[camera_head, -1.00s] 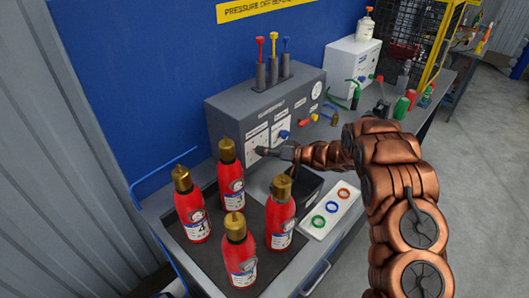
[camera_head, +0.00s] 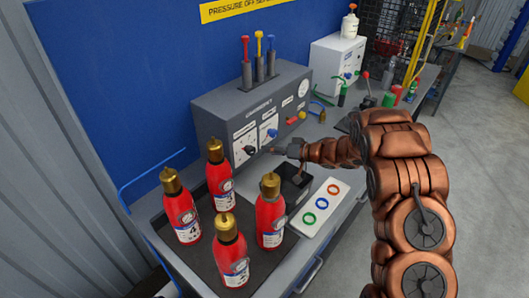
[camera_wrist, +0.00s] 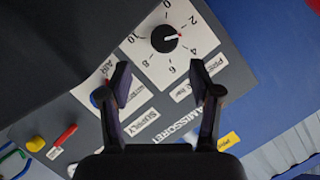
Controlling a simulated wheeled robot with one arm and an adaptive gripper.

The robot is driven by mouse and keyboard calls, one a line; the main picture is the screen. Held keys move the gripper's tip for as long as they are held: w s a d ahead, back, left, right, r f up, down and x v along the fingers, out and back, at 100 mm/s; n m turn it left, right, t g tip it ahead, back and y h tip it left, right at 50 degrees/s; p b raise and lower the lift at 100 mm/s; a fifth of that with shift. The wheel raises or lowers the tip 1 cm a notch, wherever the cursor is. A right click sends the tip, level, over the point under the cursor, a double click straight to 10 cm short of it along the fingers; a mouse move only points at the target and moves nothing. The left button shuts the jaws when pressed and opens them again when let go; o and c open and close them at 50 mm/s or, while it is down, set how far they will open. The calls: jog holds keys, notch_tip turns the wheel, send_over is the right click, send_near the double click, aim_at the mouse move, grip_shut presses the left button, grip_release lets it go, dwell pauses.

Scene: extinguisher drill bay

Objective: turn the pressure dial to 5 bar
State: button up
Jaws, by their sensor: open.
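The pressure dial is a black round knob (camera_wrist: 165,39) on a white scale plate marked 0 to 10, in the upper middle of the wrist view. Its red-tipped pointer faces right, between 2 and 4. In the head view the dial (camera_head: 249,150) is on the left of the grey compressor panel (camera_head: 222,115). My gripper (camera_wrist: 164,78) is open and empty, its two fingers apart below the dial in the wrist picture. In the head view my gripper (camera_head: 279,150) is just right of the dial, with a visible gap.
A blue knob (camera_head: 272,133) sits beside the dial on the panel. Several red extinguishers (camera_head: 270,222) stand close by on a dark tray. A black open box (camera_head: 297,190) and a white plate with coloured rings (camera_head: 322,204) lie below my gripper.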

jog(key=w+d+r+m+t+h, duration=0.2)
jog(key=w+d+r+t+h, duration=0.2)
jog(key=d+r+h, duration=0.75)
jog(key=s+d+r+m+g+h+b, duration=0.1)
jog(key=s+d+r+m+g+h, duration=0.2)
jog(key=s+d, duration=0.9)
jog(key=s+a+f+n+g+y, duration=0.1)
jog(key=s+a+g, duration=0.3)
jog(key=s, duration=1.1)
jog(key=s+a+f+g+b, duration=0.1)
jog(key=s+a+g, duration=0.35)
jog(key=s, duration=1.05)
jog(key=s+a+n+g+y, duration=0.15)
jog(key=s+a, duration=0.45)
jog(key=s, duration=0.9)
jog(key=w+d+f+n+t+h+b, duration=0.1)
jog(key=w+f+t, duration=0.1)
jog(key=w, duration=0.6)
jog(key=w+d+f+n+t+b, duration=0.1)
jog(key=w+d+f+t+b, duration=0.1)
jog(key=w, duration=0.6)
jog(key=n+t+y+b, duration=0.7)
jog(key=n+t+y, duration=0.1)
jog(key=n+y, duration=0.1)
send_near(253, 151)
jog(key=shift+x, duration=1.15)
jog(key=shift+p+x, duration=0.8)
jog(key=shift+x, duration=2.95)
